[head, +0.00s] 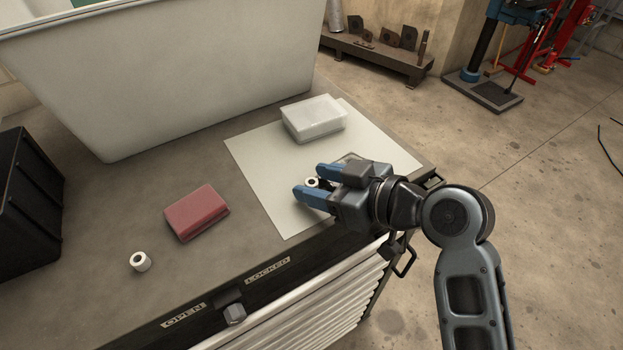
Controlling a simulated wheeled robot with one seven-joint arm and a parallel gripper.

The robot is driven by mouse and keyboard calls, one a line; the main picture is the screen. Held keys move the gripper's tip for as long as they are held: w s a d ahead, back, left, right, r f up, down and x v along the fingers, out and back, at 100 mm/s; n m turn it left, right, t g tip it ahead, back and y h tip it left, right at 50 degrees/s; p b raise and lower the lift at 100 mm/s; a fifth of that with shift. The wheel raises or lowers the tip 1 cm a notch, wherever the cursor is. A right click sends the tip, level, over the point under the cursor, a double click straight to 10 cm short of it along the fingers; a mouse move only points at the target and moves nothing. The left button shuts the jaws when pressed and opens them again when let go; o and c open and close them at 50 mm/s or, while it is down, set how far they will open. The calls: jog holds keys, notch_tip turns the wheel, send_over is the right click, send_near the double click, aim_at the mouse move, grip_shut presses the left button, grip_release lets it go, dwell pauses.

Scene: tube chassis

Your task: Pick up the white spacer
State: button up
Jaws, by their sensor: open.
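My gripper (313,184) is open over the pale mat (263,168), with its two blue fingers pointing left. A small white ring-shaped piece (312,182), which looks like a white spacer with a dark hole, shows between the fingers. I cannot tell whether the fingers touch it or how high they are above the mat. A second white spacer (140,261), a short cylinder with a dark hole, stands on the bench top at the left, apart from my gripper.
A red block (196,212) lies between the left spacer and the mat. A clear-lidded box (314,119) sits at the mat's back. A large pale bin (170,75) stands behind, and a black crate (28,205) at the far left. The bench's front edge is close to my gripper.

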jog(key=shift+w+a, duration=0.1)
jog(key=shift+a, duration=0.1)
grip_shut()
dwell(0.4)
